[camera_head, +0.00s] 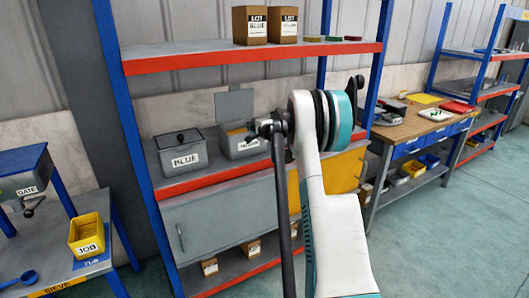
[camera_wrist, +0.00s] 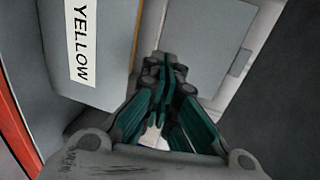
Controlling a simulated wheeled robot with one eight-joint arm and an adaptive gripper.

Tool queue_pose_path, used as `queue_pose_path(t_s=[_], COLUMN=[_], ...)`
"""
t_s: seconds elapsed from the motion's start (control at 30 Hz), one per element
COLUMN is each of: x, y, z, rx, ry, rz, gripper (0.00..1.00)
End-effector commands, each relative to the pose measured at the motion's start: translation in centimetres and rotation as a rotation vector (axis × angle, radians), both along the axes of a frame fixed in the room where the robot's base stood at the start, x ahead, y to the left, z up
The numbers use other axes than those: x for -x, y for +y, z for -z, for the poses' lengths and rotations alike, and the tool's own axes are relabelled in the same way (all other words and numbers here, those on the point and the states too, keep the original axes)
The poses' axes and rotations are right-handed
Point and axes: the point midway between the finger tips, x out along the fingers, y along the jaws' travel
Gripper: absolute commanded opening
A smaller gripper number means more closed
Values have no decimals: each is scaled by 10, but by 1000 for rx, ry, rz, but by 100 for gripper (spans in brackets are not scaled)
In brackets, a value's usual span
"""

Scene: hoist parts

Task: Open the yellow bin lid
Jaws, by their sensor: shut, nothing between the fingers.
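The grey bin labelled YELLOW (camera_head: 240,148) stands on the red-edged shelf, right of the BLUE bin. A flat grey panel, which looks like its lid (camera_head: 234,106), stands upright at the bin's back. A little yellow shows inside the bin's open top. My gripper (camera_wrist: 165,62) has dark and teal fingers and is shut and empty. In the wrist view the bin's labelled face (camera_wrist: 105,55) is close on the left of the fingers. In the head view my dark wrist parts cover the bin's right side; I cannot tell whether the fingers touch it.
The BLUE bin (camera_head: 182,156) has a shut lid with a dark knob. The upper shelf (camera_head: 190,58) with two LOT boxes (camera_head: 266,25) spans above. A blue shelf post stands at the left. A workbench (camera_head: 405,125) with trays is at the right. Open floor lies at the lower right.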

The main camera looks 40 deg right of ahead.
Motion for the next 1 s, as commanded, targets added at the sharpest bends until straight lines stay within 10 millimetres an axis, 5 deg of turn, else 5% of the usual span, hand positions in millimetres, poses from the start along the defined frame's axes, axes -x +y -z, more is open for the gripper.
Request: queue_pose_path(t_s=[0.47, 1.0], x=[4, 96], y=[1, 22], z=[44, 37], rx=[47, 49], ry=[-204, -200], rz=[1, 2], gripper=[0, 0])
